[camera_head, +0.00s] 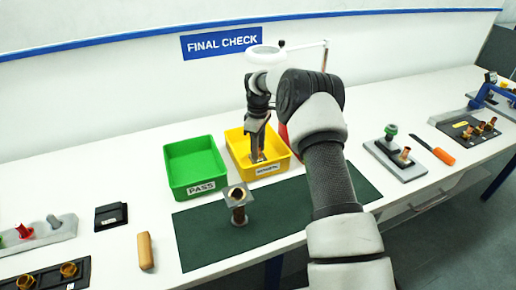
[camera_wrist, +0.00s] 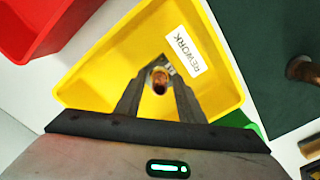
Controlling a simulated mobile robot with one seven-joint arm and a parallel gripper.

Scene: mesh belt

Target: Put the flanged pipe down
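My gripper (camera_head: 257,153) points down into the yellow REWORK bin (camera_head: 236,146). In the wrist view my gripper (camera_wrist: 160,72) has its fingertips against both sides of a copper-brown flanged pipe (camera_wrist: 160,82), seen end-on with a bit of grey flange. The pipe is inside the outline of the yellow bin (camera_wrist: 105,62); I cannot tell whether it touches the floor. Another flanged pipe (camera_head: 239,212) stands upright on the dark green mat (camera_head: 205,240), its square grey flange on top; part of it shows in the wrist view (camera_wrist: 302,70).
A green PASS bin (camera_head: 198,192) stands left of the yellow bin. A red bin (camera_wrist: 40,25) is on its other side. A wooden-handled tool (camera_head: 145,250) and a black box (camera_head: 110,216) lie left of the mat. Fixtures with fittings (camera_head: 395,160) stand to the right.

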